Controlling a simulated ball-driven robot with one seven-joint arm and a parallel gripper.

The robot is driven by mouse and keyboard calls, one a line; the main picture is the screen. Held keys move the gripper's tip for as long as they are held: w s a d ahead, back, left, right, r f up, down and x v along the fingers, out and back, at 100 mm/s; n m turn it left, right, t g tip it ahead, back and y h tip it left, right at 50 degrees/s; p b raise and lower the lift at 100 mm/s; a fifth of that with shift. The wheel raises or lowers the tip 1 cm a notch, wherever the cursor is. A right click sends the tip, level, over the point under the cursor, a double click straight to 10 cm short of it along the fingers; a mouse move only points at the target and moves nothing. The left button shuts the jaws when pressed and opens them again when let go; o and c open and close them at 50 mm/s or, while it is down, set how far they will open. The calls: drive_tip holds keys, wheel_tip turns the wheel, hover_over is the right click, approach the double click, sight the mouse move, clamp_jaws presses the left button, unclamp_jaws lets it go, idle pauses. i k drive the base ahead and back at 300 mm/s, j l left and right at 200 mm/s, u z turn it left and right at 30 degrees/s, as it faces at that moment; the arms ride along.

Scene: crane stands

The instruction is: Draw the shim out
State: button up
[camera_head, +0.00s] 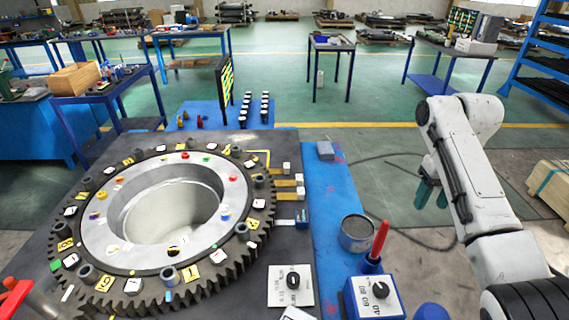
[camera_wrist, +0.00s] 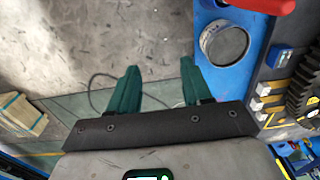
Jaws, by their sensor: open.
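Several thin strips with small end blocks lie in a row at the right side of the toothed ring (camera_head: 180,215). I cannot tell which one is the shim. In the wrist view, pale end blocks (camera_wrist: 265,90) and the blue block (camera_wrist: 283,58) show at the right. My gripper (camera_wrist: 157,72) is open and empty, with green fingers. In the head view my gripper (camera_head: 432,195) hangs over the floor, right of the bench and well apart from the strips.
A grey can (camera_head: 357,233), a red-handled tool (camera_head: 379,242) in a blue holder and a dial box (camera_head: 374,298) stand on the blue bench strip. A grey block (camera_head: 326,150) lies farther back. A dark upright panel (camera_head: 224,88) stands behind the ring. Floor under my gripper is clear except cables.

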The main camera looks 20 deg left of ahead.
sight(286, 170)
drive_tip(key=i+j, duration=0.15)
drive_tip(key=j, duration=0.25)
drive_tip(key=i+j, duration=0.1)
drive_tip(key=j, duration=0.35)
drive_tip(key=i+j, duration=0.15)
drive_tip(key=j, duration=0.25)
drive_tip(key=i+j, duration=0.15)
drive_tip(key=j, duration=0.25)
drive_tip(key=i+j, duration=0.15)
drive_tip(key=j, duration=0.3)
